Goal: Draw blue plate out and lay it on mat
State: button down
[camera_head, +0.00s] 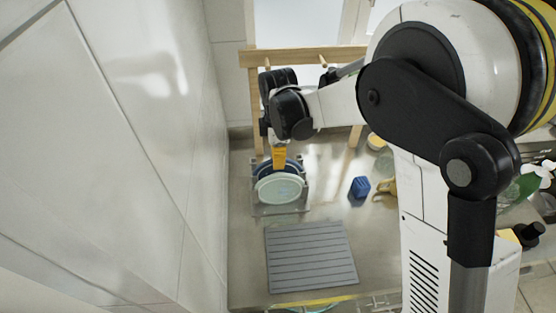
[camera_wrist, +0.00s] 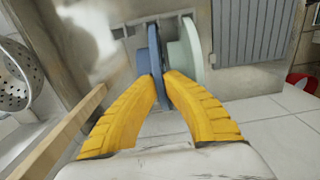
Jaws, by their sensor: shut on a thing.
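The blue plate (camera_wrist: 154,52) stands on edge in the rack, edge-on between the yellow fingers of my gripper (camera_wrist: 163,80) in the wrist view. The fingers are shut on its rim. In the head view my gripper (camera_head: 279,158) comes down from above onto the plates, and the blue plate (camera_head: 263,171) shows only as a dark rim behind a pale green plate (camera_head: 279,188). The pale green plate also stands in the wrist view (camera_wrist: 189,48), just right of the blue one. The grey ribbed mat (camera_head: 310,258) lies bare in front of the rack.
The rack (camera_head: 282,212) holds the plates upright on the counter. A wooden frame with pegs (camera_head: 305,55) stands behind. A blue block (camera_head: 360,187) and a wooden item (camera_head: 385,188) are to the right. A tiled wall (camera_head: 150,170) bounds the left side.

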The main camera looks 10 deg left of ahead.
jog(key=shift+t+b, duration=0.3)
jog(key=shift+t, duration=0.3)
dwell(0.5)
jog(key=shift+r, duration=0.1)
jog(key=shift+r, duration=0.9)
jog(key=shift+r, duration=0.1)
jog(key=shift+s+r, duration=0.1)
jog(key=shift+r, duration=0.8)
jog(key=shift+r, duration=0.15)
jog(key=shift+r, duration=0.85)
jog(key=shift+r, duration=0.15)
jog(key=shift+r+p, duration=0.4)
jog(key=shift+p, duration=0.05)
